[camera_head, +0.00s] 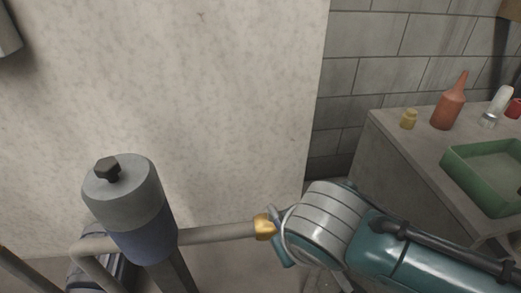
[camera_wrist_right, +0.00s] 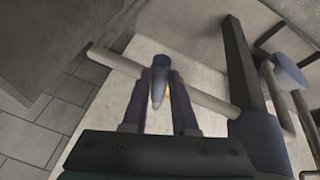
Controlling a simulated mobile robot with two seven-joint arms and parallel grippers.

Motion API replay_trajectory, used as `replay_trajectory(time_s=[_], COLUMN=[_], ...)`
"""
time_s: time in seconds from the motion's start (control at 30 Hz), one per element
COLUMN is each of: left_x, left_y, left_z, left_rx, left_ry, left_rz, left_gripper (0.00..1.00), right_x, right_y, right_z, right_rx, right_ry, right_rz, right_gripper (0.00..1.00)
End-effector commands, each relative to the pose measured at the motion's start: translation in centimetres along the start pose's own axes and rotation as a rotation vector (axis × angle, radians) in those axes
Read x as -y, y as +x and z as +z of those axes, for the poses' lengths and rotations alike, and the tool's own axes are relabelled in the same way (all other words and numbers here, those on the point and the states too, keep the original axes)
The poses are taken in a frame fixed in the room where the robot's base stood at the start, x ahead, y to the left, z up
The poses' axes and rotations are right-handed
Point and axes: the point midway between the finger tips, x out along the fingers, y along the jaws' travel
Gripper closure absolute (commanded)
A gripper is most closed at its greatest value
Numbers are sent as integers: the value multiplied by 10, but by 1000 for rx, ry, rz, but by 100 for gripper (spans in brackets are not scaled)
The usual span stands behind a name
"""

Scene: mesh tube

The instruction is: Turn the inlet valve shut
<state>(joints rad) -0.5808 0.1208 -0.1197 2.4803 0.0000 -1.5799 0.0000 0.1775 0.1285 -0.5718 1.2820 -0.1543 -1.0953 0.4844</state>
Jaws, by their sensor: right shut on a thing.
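The inlet valve's brass body (camera_head: 264,227) sits on a grey pipe (camera_head: 215,233) running right from the filter housing (camera_head: 145,235), which has a blue body and grey cap. In the right wrist view, my right gripper (camera_wrist_right: 161,82) is shut on the valve's blue-grey handle (camera_wrist_right: 158,88), with one finger on each side. A bit of brass shows behind the handle. In the head view my right wrist covers most of the grip, so the handle's angle is hard to tell there. My left gripper is not in view.
A counter (camera_head: 400,150) at the right carries a green tray (camera_head: 470,190), an orange bottle (camera_head: 449,104), a small yellow jar (camera_head: 408,118) and a white-and-grey item (camera_head: 497,106). A pale wall (camera_head: 220,110) stands close behind the pipe. A bent pipe (camera_head: 90,247) lies left of the housing.

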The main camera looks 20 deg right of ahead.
Motion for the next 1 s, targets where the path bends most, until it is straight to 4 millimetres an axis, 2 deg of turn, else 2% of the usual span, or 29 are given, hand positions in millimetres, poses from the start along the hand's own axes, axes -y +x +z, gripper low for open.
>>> replay_trajectory(time_s=[0.13,0.43,1.0], left_x=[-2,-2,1], left_y=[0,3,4], left_z=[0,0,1], left_rx=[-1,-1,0], left_ry=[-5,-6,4], left_rz=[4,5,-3], left_gripper=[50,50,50], right_x=[12,22,25], right_y=[-1,-1,-2], right_z=[-2,-6,-6], right_rx=[21,49,58], right_ry=[100,228,268], right_rz=[35,92,110], right_gripper=[100,100,100])
